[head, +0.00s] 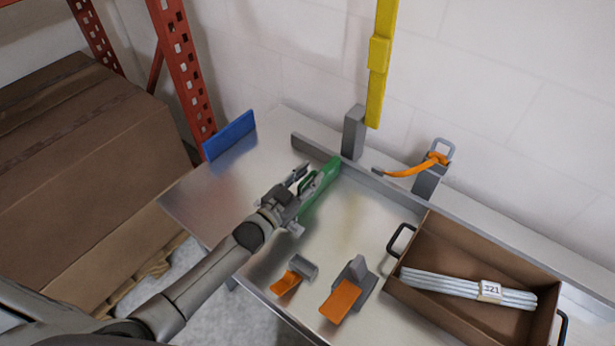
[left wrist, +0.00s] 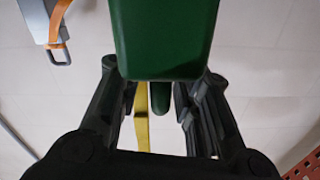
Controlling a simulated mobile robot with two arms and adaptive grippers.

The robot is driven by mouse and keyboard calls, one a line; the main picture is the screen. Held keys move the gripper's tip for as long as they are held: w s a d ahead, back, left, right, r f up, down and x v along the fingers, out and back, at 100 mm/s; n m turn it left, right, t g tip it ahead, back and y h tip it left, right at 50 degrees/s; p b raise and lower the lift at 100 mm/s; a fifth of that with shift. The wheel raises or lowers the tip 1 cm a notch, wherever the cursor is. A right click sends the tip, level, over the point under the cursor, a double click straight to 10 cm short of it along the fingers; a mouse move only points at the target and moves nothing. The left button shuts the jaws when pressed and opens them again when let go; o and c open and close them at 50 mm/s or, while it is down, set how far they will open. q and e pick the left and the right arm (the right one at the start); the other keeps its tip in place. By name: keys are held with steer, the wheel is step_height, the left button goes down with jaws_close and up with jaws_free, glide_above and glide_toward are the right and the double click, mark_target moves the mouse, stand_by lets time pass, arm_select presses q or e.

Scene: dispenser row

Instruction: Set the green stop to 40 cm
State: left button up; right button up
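The green stop (head: 326,178) is a long green block on the metal bench, its far end at the grey rail (head: 375,181). My left gripper (head: 299,185) is at the stop's near left side. In the left wrist view the green block (left wrist: 165,40) fills the upper middle, with a narrow green piece (left wrist: 161,100) below it. My left gripper's fingers (left wrist: 160,95) stand on both sides of that piece, with a visible gap on the left, so they look open around it. My right gripper is not in view.
A blue plate (head: 229,135) stands at the bench's left end. Orange-and-grey pieces (head: 340,300) lie at the front. An open brown box (head: 450,250) holds a white bundle (head: 455,287). A yellow strip (head: 383,50) and a grey post (head: 353,133) stand behind the rail.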

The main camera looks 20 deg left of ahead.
arm_select(q)
steer(key=c, duration=0.4)
jaws_close()
steer(key=shift+a, duration=0.1)
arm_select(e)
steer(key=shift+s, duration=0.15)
